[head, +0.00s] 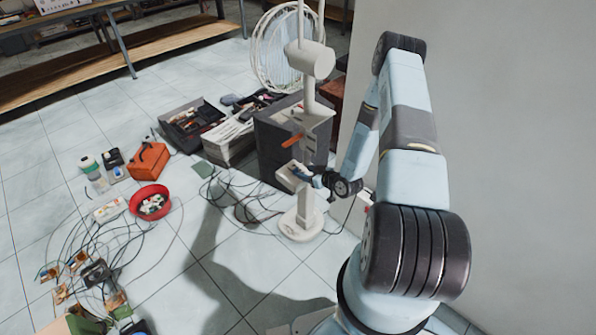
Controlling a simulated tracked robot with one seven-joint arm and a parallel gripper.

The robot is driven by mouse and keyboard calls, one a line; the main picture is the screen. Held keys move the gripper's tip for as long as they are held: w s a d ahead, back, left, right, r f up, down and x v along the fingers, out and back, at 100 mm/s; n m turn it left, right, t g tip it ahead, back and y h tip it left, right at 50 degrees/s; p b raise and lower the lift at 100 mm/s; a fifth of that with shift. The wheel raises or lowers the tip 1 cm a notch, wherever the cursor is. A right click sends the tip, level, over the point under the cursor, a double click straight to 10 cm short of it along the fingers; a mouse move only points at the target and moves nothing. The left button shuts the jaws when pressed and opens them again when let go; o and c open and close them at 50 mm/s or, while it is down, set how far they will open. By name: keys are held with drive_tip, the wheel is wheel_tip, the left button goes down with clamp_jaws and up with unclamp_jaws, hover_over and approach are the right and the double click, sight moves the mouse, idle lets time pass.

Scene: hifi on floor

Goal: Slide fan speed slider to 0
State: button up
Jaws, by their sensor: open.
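A white standing fan (303,200) stands upright on the tiled floor, with its round wire cage (268,50) at the top and a round base below. A small pale control box (290,177) juts from the left of its post. The fan speed slider is too small to make out. My gripper (313,178) is open, low at the right side of the control box, close to the post. I cannot tell whether it touches the box or the slider. My wrist partly hides the fingers.
A dark grey bin (270,140) stands right behind the fan. An orange toolbox (148,161), a red bowl (139,213) and loose cables (245,195) lie on the floor to the left. A plain wall (500,130) closes the right side. Shelving (70,76) is at the back left.

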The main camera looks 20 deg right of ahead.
sight(296, 170)
drive_tip(key=shift+x, duration=3.05)
drive_tip(key=shift+c, duration=0.3)
clamp_jaws()
